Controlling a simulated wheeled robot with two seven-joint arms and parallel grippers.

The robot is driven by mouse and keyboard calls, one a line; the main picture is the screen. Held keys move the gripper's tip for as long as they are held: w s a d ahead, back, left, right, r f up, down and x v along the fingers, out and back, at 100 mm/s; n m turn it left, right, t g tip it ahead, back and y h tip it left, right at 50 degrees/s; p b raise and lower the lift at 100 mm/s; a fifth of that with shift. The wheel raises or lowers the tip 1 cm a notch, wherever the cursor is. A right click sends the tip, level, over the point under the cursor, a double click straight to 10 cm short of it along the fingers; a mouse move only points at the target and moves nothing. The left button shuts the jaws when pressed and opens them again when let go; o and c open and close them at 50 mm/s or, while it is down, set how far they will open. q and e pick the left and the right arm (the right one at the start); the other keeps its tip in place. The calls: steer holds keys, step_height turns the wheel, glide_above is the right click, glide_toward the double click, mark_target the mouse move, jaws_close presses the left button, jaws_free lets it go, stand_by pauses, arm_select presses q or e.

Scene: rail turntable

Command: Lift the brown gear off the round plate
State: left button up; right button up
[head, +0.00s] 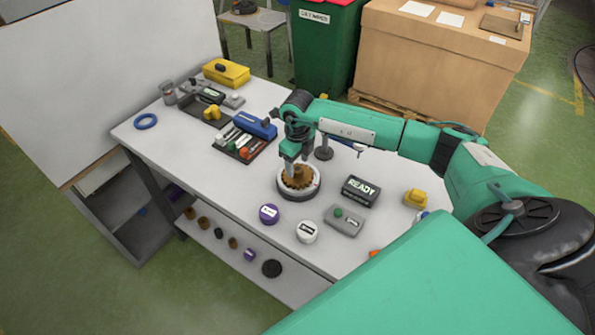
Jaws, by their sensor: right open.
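The brown gear (297,179) sits on the round plate (299,195), a grey-rimmed disc on the white table. My right gripper (292,169) comes down from above, with its fingertips at the gear's upper left part. It is open. The fingers hide part of the gear, and I cannot tell whether they touch it. My left gripper is not in view.
A box reading READY (360,190) and a grey box with a green button (343,220) stand right of the plate. A purple puck (269,214) and a white puck (307,232) lie in front. A blue case (254,125) stands behind left.

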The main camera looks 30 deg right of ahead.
step_height(320, 180, down, 2)
steer(key=shift+p, duration=0.35)
steer(key=shift+f, duration=0.25)
steer(key=c, duration=1.3)
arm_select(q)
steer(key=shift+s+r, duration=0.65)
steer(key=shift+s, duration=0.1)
arm_select(e)
jaws_close()
steer(key=shift+r, duration=0.1)
